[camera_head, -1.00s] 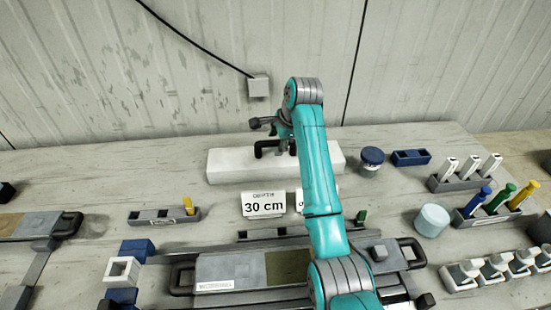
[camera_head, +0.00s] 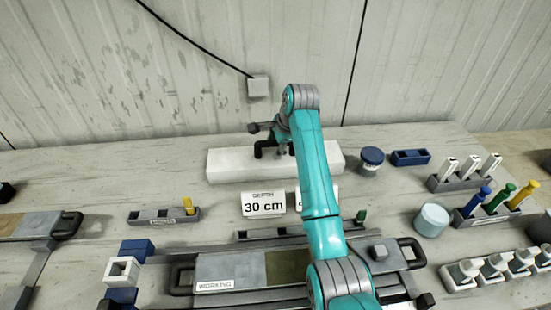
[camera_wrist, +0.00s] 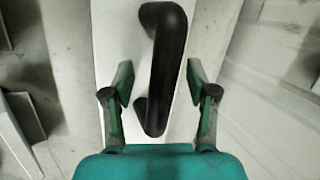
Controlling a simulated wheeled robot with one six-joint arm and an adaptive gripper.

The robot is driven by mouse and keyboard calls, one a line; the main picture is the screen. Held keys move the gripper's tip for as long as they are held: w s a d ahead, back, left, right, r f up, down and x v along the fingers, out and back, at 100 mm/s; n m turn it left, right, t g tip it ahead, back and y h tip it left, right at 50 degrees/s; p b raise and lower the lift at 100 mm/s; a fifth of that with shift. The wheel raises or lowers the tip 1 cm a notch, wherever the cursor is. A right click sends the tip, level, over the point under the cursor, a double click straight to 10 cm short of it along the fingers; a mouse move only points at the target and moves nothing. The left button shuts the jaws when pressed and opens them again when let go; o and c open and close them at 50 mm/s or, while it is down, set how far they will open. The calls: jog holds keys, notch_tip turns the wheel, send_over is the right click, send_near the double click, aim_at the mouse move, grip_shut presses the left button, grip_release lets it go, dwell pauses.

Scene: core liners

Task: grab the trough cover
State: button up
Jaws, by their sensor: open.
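The trough cover (camera_head: 225,164) is a long white block lying near the back of the table, with a black handle (camera_head: 268,147) on top. In the wrist view the black handle (camera_wrist: 163,65) runs lengthwise over the white cover (camera_wrist: 115,35). My gripper (camera_wrist: 160,84) is open, its two green fingers apart on either side of the handle's lower part. No contact shows, and I cannot tell how far the fingertips are above the cover. In the head view my arm hides the gripper's right side and part of the cover.
A "30 cm" depth card (camera_head: 263,204) stands in front of the cover. A dark blue round jar (camera_head: 371,160) and a blue block (camera_head: 411,157) are to its right. A grey tray marked "WORKING" (camera_head: 230,272) lies in front. Behind is a panelled wall.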

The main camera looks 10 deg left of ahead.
grip_shut()
dwell(0.4)
